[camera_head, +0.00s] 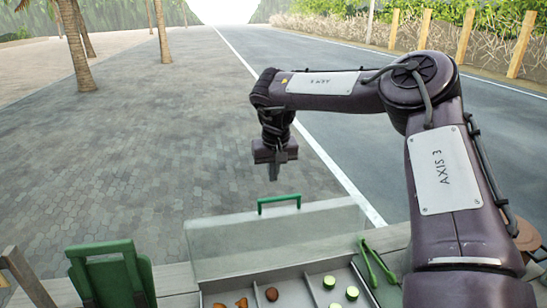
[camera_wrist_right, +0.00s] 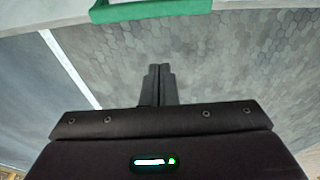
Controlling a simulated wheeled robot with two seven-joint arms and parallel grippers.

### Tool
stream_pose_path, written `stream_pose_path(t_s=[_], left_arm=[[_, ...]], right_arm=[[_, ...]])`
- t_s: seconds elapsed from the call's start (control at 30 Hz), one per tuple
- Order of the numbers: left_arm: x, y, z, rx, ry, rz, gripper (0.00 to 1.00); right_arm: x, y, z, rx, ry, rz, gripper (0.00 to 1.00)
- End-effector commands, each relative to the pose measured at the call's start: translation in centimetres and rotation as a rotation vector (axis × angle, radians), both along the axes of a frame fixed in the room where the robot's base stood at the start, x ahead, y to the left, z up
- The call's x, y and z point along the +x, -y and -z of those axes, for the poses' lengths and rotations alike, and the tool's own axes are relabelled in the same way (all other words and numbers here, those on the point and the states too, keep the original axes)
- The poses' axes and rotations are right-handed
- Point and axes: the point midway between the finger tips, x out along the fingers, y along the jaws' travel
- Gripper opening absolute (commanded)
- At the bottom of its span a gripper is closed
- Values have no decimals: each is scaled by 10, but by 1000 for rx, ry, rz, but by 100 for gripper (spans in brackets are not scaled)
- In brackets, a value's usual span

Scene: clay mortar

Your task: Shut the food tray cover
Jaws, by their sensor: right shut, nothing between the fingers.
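The food tray (camera_head: 300,274) stands on the table at the bottom of the head view, with food in its compartments. Its clear cover (camera_head: 240,240) stands raised at the tray's far side, so the tray is open. A green handle (camera_head: 279,203) sits on the cover's upper edge; it also shows at the top of the right wrist view (camera_wrist_right: 150,8). My right gripper (camera_head: 274,176) is above and beyond the handle, pointing down, apart from it. Its fingers are together and empty in the right wrist view (camera_wrist_right: 160,72). My left gripper is not in view.
Green tongs (camera_head: 377,262) lie to the right of the tray. A green folding object (camera_head: 112,272) stands to its left. Slices of green vegetable (camera_head: 329,282) and a brown item (camera_head: 271,294) lie in the tray. Pavement and road lie beyond the table.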

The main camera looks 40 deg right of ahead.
Motion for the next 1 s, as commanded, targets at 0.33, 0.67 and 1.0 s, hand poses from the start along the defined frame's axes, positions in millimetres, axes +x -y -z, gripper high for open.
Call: stream_pose_path(t_s=[0.33, 0.67, 1.0], left_arm=[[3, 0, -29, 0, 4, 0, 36], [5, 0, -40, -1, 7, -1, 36], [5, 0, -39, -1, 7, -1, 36]], right_arm=[[-11, -6, 26, 3, 3, -1, 0], [-28, -15, 28, 1, 1, 1, 0], [-28, -15, 28, 0, 2, 1, 0]])
